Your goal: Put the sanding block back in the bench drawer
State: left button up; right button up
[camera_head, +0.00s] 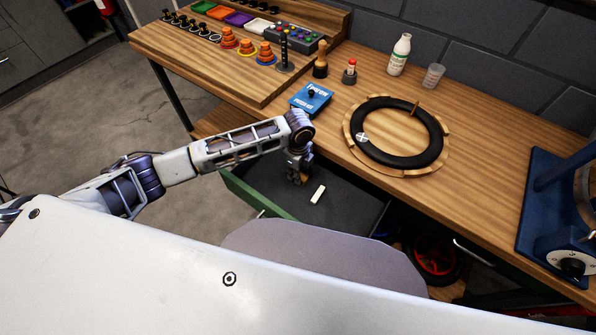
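The bench drawer (255,194) is pulled out below the bench top, with a green front and a dark grey inside. A small whitish block (318,194), which looks like the sanding block, appears to lie on the dark floor of the drawer. My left gripper (297,178) points down over the drawer, just left of and behind the block in the picture. The two look apart. The fingers are too small and dark to show whether they are open or shut. My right gripper is out of view.
A blue box (311,98) lies on the bench edge behind my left wrist. A black tyre on a round wooden stand (400,136) is to the right. A blue machine (558,210) is at far right.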

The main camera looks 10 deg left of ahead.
pick_arm(q)
jog(key=o, duration=0.4)
jog(key=shift+c, duration=0.2)
jog(key=shift+r, duration=0.75)
notch_tip(320, 180, up, 6)
jog(key=shift+f+p, duration=0.15)
jog(key=shift+p, duration=0.15)
jog(key=shift+a+r, duration=0.1)
jog(key=shift+r, duration=2.45)
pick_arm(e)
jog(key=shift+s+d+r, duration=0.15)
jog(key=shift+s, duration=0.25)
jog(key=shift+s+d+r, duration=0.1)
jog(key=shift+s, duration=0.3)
